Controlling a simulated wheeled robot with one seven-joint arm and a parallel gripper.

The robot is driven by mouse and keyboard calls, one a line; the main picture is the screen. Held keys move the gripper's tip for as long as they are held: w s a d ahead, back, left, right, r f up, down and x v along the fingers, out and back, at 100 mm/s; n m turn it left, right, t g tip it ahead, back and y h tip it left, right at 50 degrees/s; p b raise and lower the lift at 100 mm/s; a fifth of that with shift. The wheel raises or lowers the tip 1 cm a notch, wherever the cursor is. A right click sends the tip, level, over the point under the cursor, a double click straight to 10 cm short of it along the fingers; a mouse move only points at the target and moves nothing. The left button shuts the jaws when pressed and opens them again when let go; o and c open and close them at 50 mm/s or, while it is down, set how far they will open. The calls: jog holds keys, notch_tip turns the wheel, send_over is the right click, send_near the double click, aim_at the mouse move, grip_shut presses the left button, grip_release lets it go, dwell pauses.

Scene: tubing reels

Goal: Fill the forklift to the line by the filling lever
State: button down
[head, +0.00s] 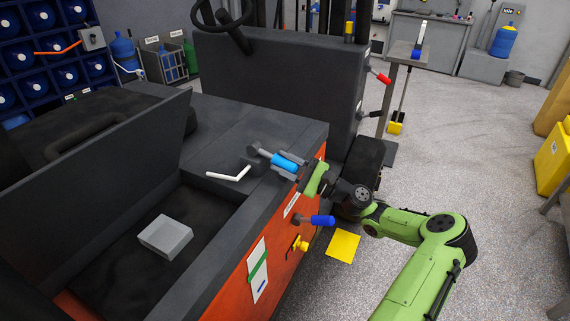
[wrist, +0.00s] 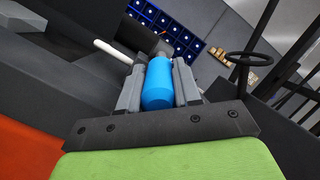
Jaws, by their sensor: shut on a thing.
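The forklift (head: 232,258) has a dark top and an orange side, with an open compartment on the left. A blue cylindrical handle (head: 288,162) sits on its top edge, joined to a grey fitting beside a bent white spout (head: 229,174). My gripper (head: 280,159) is shut around this blue handle; the wrist view shows the handle (wrist: 158,84) between both grey fingers. A white strip with a green band (head: 258,270) is on the orange side; no liquid level can be made out. Another blue-handled lever (head: 322,220) sticks out below my gripper.
A grey block (head: 165,236) lies in the open compartment under the raised cover (head: 95,185). A yellow knob (head: 300,244) is low on the orange side. A yellow square (head: 343,246) lies on the floor. Open floor (head: 480,150) extends to the right.

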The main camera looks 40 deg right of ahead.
aim_at(283, 157)
notch_tip(283, 157, up, 2)
jog(key=g+h+p, duration=0.1)
jog(key=p, duration=0.4)
jog(key=shift+s, duration=0.1)
notch_tip(283, 157, up, 2)
jog(key=g+h+p, duration=0.1)
jog(key=g+p, duration=0.1)
jog(key=p, duration=0.4)
jog(key=r+g+h+p, duration=0.1)
jog(key=g+p, duration=0.1)
jog(key=p, duration=0.4)
jog(key=shift+a+r+p, duration=0.1)
jog(key=shift+r+p, duration=0.25)
jog(key=p, duration=0.1)
jog(key=g+p, duration=0.1)
jog(key=shift+w+r+h+p, duration=0.25)
jog(key=shift+w+h+p, duration=0.1)
jog(key=shift+h, duration=0.05)
jog(key=shift+g, duration=0.3)
jog(key=shift+m, duration=0.3)
jog(key=c, duration=0.8)
grip_release()
